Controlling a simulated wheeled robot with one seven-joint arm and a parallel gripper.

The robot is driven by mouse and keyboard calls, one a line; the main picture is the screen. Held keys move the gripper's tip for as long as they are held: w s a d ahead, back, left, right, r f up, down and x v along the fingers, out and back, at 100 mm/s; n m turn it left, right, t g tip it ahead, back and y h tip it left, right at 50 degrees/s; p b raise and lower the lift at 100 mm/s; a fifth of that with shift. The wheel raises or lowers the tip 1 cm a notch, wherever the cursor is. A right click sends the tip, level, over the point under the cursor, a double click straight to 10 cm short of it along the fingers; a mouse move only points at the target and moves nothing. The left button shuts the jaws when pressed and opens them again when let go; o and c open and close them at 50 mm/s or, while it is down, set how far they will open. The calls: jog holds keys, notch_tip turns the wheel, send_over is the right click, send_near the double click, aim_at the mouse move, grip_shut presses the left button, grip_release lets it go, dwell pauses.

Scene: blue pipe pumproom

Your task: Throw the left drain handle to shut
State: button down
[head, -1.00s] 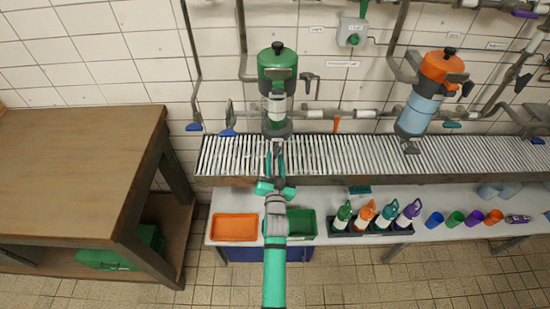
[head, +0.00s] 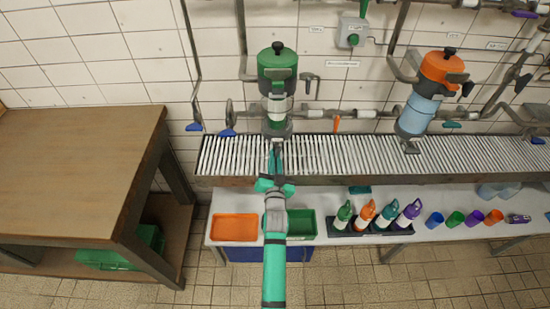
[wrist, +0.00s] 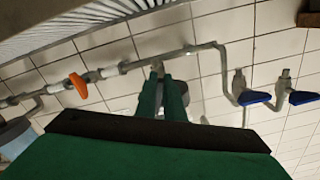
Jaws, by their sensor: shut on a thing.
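The left drain handle is at the foot of the green-topped filter unit (head: 277,85). It is mostly hidden by my gripper (head: 276,152); a small grey piece (wrist: 157,67) shows at the fingertips in the wrist view. My gripper's two green fingers (wrist: 164,88) are close together and shut on it. How far the handle is turned cannot be made out. The matching handle (head: 411,147) under the orange-topped unit (head: 437,80) is dark and in plain view.
A slatted rack (head: 340,154) runs beneath the units. An orange lever (head: 336,124) is on the pipe to the right, and blue levers (head: 227,132) are to the left. Bottles (head: 365,213) and trays (head: 234,227) stand below. A wooden table (head: 75,170) is at left.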

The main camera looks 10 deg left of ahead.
jog(key=shift+a+r+m, duration=0.1)
jog(key=shift+a+m, duration=0.15)
jog(key=shift+m, duration=0.95)
jog(key=shift+s+a+r+m, duration=0.1)
jog(key=shift+r+m, duration=0.2)
jog(key=shift+m, duration=1.55)
jog(key=shift+a+r+m, duration=0.15)
jog(key=shift+r+m, duration=0.1)
jog(key=shift+m, duration=1.55)
jog(key=shift+s+a+r+m, duration=0.1)
jog(key=shift+r+m, duration=0.2)
jog(key=shift+m, duration=1.55)
jog(key=c, duration=1.9)
grip_release()
jog(key=shift+r, duration=0.1)
jog(key=shift+o, duration=0.2)
